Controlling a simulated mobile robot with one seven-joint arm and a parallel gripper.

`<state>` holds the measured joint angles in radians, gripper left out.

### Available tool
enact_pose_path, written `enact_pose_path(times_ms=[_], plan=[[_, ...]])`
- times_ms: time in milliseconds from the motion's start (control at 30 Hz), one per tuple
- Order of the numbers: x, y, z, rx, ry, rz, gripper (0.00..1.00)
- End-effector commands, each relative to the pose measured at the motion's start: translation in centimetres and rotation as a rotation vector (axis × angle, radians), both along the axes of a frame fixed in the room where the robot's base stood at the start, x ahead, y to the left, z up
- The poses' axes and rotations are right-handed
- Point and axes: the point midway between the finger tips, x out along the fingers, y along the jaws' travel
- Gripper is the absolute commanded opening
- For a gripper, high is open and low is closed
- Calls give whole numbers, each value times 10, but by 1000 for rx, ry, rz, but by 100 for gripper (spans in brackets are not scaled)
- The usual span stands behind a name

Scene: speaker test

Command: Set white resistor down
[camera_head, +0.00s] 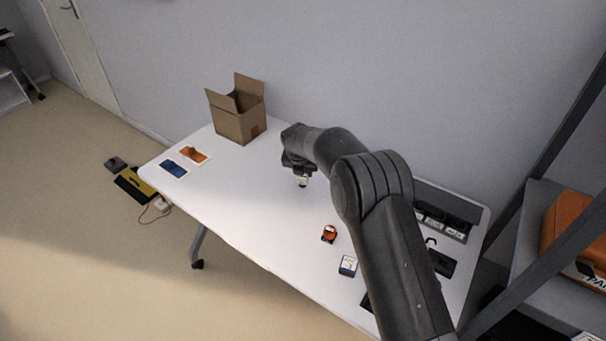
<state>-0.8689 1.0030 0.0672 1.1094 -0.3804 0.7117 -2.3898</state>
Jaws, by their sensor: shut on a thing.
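My gripper (301,180) points down over the middle of the white table (250,209), to the right of the cardboard box. It is shut on a small pale thing at its fingertips, which I take to be the white resistor (302,183). The thing is too small to make out in detail. I cannot tell whether it touches the table top or hangs just above it.
An open cardboard box (239,125) stands at the back left. Blue (174,169) and orange (193,154) pieces lie at the left end. An orange-black item (328,234) and a small box (348,266) lie nearer. Labelled dark bins (444,222) stand right.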

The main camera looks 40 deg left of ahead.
Motion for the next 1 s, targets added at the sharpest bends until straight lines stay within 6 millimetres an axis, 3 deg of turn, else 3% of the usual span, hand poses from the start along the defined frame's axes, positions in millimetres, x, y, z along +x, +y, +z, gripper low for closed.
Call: enact_pose_path(times_ms=[100,467,500,767,1000], plan=[[0,0,-14,-1,1,1,9],[0,0,-18,0,1,0,9],[0,0,-19,0,0,0,34],[0,0,-18,0,0,0,54],[0,0,-17,0,0,0,54]])
